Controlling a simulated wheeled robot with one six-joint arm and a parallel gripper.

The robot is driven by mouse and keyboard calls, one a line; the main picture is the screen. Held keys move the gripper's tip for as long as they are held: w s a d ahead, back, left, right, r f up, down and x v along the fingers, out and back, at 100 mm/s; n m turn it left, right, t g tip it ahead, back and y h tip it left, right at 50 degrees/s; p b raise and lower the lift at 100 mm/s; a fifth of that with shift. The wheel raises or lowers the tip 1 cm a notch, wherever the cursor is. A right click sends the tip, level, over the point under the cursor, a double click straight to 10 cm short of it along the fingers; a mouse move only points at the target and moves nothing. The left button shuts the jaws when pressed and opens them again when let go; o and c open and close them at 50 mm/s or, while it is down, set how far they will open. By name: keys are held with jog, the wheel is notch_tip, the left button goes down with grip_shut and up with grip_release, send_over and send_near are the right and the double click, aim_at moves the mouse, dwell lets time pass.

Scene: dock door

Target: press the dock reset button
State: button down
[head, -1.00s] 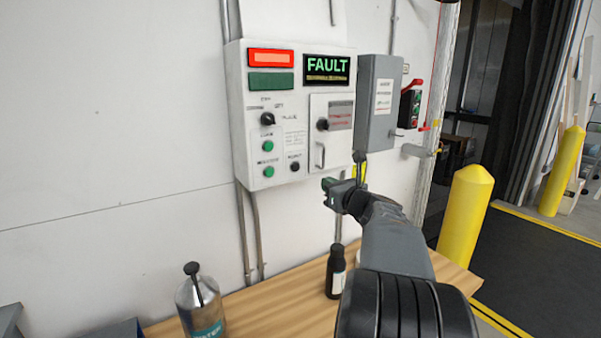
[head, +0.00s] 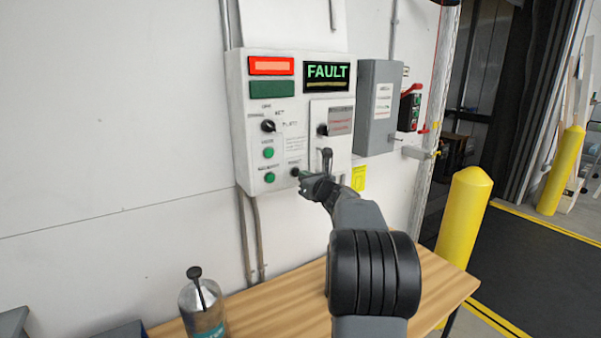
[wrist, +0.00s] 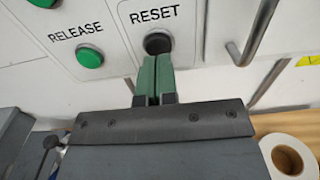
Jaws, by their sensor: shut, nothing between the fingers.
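The black reset button (wrist: 157,42) sits under the word RESET in the wrist view. In the head view it is a small dark knob (head: 295,171) low on the white control panel (head: 238,120). My gripper (wrist: 154,58) is shut and empty, with its green fingertips together. The tips overlap the lower edge of the button in the wrist view; I cannot tell whether they touch it. In the head view my gripper (head: 304,177) is at the panel's lower edge, just right of the button. The display (head: 327,72) reads FAULT, and the red lamp (head: 271,66) is bright.
A green RELEASE button (wrist: 90,57) is left of the reset button. A metal door handle (wrist: 252,35) is close on the right. A grey box (head: 378,110) is right of the panel. Below are a wooden bench (head: 265,302), a metal bottle (head: 203,306) and a roll (wrist: 288,160).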

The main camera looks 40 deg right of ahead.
aim_at(296, 173)
jog(key=shift+w+p, duration=0.3)
jog(key=shift+w, duration=0.8)
